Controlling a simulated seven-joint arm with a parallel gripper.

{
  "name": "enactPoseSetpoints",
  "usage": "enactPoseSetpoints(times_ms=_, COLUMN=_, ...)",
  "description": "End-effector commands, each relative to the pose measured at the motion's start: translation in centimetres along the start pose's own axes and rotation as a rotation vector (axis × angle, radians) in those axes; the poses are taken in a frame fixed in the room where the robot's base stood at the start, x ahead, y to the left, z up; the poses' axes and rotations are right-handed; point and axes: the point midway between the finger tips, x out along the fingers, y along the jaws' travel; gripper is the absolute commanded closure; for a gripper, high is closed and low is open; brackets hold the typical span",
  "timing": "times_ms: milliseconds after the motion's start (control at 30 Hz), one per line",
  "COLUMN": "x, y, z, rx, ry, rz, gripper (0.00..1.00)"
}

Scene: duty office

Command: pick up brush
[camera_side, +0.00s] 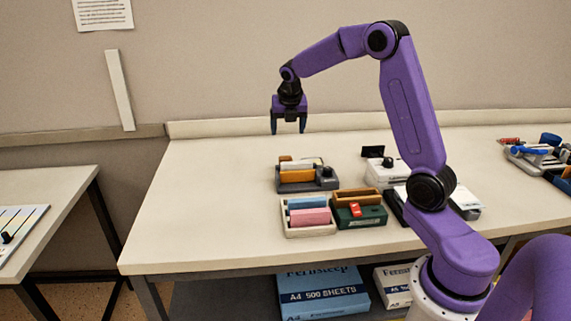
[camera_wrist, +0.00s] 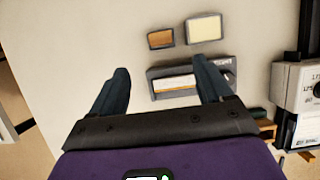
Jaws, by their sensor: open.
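My gripper (camera_side: 288,128) is open and empty, pointing down well above the back of the table. In the wrist view its two dark fingers (camera_wrist: 160,70) are spread, with a dark grey holder (camera_wrist: 175,81) showing between and beyond them. The holder (camera_side: 322,184) carries an orange block (camera_side: 297,176). A cream block (camera_wrist: 206,28) and a small brown-orange block (camera_wrist: 161,39) lie beside it in the wrist view. I cannot tell for certain which piece is the brush.
A cream tray (camera_side: 288,229) with blue and pink blocks stands in front, beside a green tray (camera_side: 372,217) with brown and red pieces. A white device (camera_side: 379,177) stands to the right. The table's left side is clear.

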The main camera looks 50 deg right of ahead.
Motion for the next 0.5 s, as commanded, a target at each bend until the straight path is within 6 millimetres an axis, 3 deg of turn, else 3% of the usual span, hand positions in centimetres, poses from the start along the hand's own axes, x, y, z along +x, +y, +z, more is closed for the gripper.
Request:
enactPoseSetpoints(times_ms=300, x=6.2, y=0.0, z=-0.2, rx=0.0, ry=0.004, rz=-0.003, gripper=0.21)
enactPoseSetpoints(times_ms=500, x=9.1, y=0.0, z=-0.1, rx=0.001, ry=0.003, rz=-0.001, gripper=0.21)
